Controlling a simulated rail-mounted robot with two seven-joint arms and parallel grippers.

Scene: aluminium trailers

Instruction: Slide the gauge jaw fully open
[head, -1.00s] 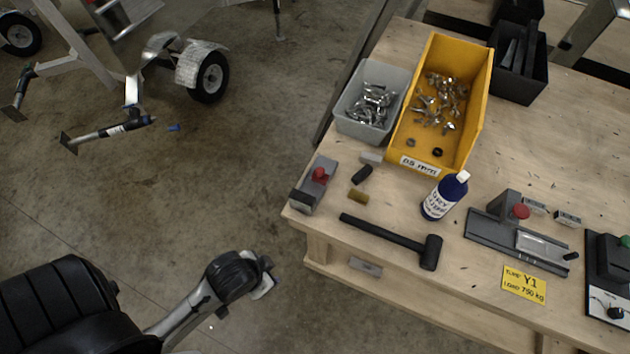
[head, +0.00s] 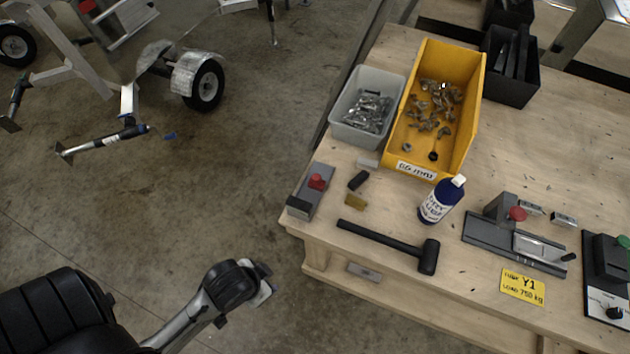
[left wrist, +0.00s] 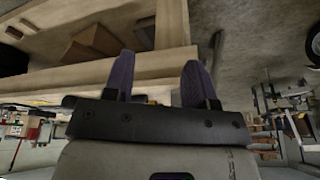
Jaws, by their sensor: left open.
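What looks like the gauge (head: 515,240) lies on the wooden bench at the right of the head view. It is a grey rail with an upright block and red knob (head: 517,214) toward its left end, and a pale plate and small dark handle toward its right end. I cannot tell exactly how far open its jaw is. My left gripper (head: 264,281) is off the bench's left front corner, well away from the gauge. In the left wrist view its two fingers (left wrist: 160,75) are apart with nothing between them. My right gripper is not in view.
A yellow bin (head: 463,125) and grey bin (head: 348,127) stand behind. A green-knobbed device (head: 607,262) is at right.

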